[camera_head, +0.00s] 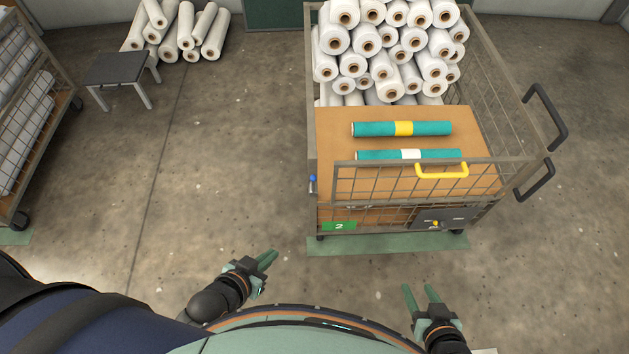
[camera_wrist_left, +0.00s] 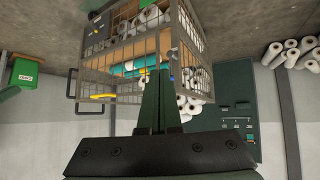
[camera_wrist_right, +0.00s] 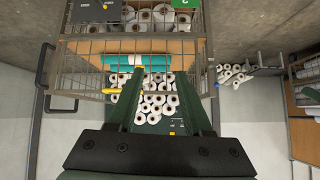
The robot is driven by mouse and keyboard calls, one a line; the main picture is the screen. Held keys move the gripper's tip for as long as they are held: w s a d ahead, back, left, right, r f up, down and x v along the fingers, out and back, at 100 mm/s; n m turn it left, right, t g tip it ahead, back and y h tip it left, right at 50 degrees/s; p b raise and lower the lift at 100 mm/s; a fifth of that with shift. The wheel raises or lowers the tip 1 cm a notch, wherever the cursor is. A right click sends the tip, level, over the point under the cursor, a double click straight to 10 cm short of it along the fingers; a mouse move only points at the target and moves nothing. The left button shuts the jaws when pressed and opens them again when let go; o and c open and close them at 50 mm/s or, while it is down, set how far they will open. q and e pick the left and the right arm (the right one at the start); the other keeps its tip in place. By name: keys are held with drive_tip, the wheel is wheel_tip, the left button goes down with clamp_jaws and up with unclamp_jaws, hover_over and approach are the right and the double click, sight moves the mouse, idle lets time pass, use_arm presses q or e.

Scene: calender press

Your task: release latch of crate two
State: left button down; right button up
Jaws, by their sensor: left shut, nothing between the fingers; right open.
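Crate two (camera_head: 325,226), a wire-mesh cart with a green "2" label, stands ahead, right of the picture's middle. A small blue-tipped part (camera_head: 313,180), possibly the latch, is on its front left post. A yellow handle (camera_head: 441,171) sits on the front mesh panel, which stands upright. A grey plate with a yellow knob (camera_head: 436,223) is low at the front right. My left gripper (camera_head: 270,257) is shut and empty, in front of the crate and left of it. My right gripper (camera_head: 420,292) is open and empty, in front of its right part. Neither touches the crate.
On the crate's brown board (camera_head: 335,141) lie two teal rolls, one with a yellow band (camera_head: 403,128), one with a white band (camera_head: 411,154). White rolls (camera_head: 367,40) are stacked behind. Black handles (camera_head: 545,117) stick out at right. A stool (camera_head: 117,68) and a rack (camera_head: 30,110) stand left; floor between is clear.

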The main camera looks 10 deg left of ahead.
use_arm(q)
drive_tip(key=shift+s, duration=0.1)
use_arm(e)
drive_tip(key=w+a+r+n+t+y+b, duration=0.25)
drive_tip(key=w+r+t+b, duration=0.4)
drive_tip(key=b, duration=0.95)
use_arm(q)
drive_tip(key=w+a+f+m+t+h+b, duration=0.2)
drive_tip(key=w+f+m+t+b, duration=0.5)
drive_tip(key=m+b, duration=0.8)
drive_tip(key=w+f+m+h, duration=0.1)
drive_tip(key=w+f+m, duration=0.2)
drive_tip(key=m, duration=0.1)
drive_tip(key=shift+w+f+m+t, duration=0.25)
drive_tip(key=shift+f+m+t, duration=0.05)
drive_tip(key=shift+f+t, duration=0.1)
use_arm(e)
drive_tip(key=s+a+r+n+t+y, duration=0.2)
drive_tip(key=s+r+n+t+y, duration=0.2)
drive_tip(key=r+n+t+y, duration=0.2)
wheel_tip(320, 180, up, 3)
drive_tip(key=n+y, duration=0.2)
drive_tip(key=y, duration=0.2)
drive_tip(key=shift+s+r, duration=0.15)
drive_tip(key=shift+s, duration=0.1)
use_arm(q)
drive_tip(key=shift+a, duration=0.1)
use_arm(e)
drive_tip(key=shift+y, duration=0.25)
